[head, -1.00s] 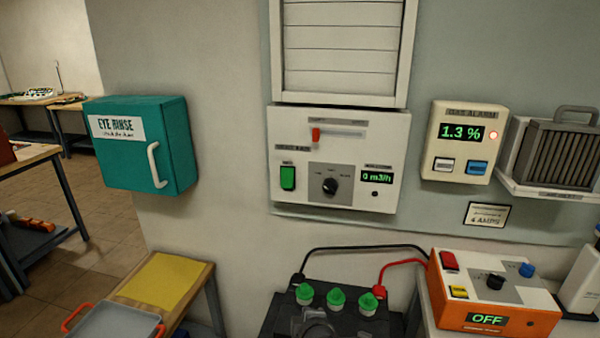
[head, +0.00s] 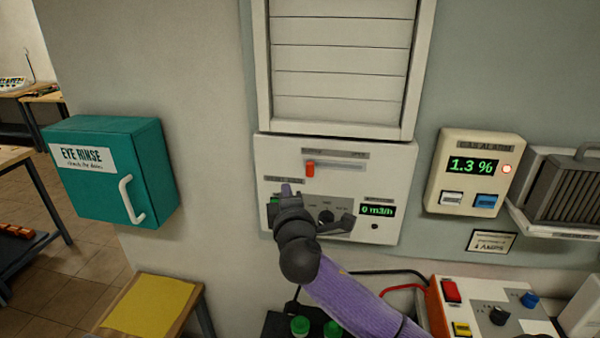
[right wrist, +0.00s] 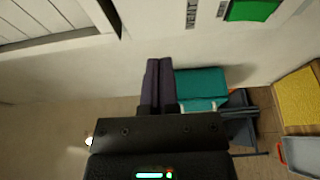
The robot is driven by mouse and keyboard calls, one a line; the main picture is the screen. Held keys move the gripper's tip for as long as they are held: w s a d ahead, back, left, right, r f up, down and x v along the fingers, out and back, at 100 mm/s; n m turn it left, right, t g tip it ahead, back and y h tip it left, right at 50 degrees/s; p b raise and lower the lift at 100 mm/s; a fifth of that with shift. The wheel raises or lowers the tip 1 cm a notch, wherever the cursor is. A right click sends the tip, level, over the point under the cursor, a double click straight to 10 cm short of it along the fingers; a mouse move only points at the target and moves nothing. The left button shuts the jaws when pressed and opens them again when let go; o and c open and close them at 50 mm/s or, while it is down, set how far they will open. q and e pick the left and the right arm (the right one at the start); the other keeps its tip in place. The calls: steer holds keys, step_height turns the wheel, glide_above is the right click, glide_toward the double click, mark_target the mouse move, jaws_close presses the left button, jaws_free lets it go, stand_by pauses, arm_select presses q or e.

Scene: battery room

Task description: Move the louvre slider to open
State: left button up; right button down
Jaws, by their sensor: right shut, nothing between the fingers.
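The louvre slider (head: 310,170) is a small red handle at the left end of a horizontal slot on the white wall panel (head: 396,165). Small labels sit above both ends of the slot. The louvre (head: 335,85) above the panel shows flat slats without visible gaps. My right gripper (head: 287,188) is in front of the panel, below and left of the red handle and apart from it in the picture. Its dark fingers are together and empty in the right wrist view (right wrist: 158,65). The slider does not show there. My left gripper is not in view.
My right arm hides part of the panel's lower controls; the airflow display (head: 377,211) reads 0 m3/h. A gas alarm (head: 480,150) reading 1.3 % hangs to the right. A teal eye rinse box (head: 150,160) hangs to the left. An orange charger (head: 433,310) stands lower right.

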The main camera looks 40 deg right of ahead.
mark_target(311, 167)
steer(key=x, duration=0.7)
steer(key=shift+w+d, duration=0.15)
steer(key=shift+w, duration=0.1)
steer(key=shift+w+d+r, duration=0.1)
steer(key=shift+w+d, duration=0.15)
steer(key=shift+d, duration=0.2)
steer(key=s+d, duration=0.1)
steer(key=s+d+p, duration=0.1)
steer(key=s, duration=0.1)
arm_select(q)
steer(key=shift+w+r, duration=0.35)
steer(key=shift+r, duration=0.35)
arm_select(e)
steer(key=shift+w, duration=0.1)
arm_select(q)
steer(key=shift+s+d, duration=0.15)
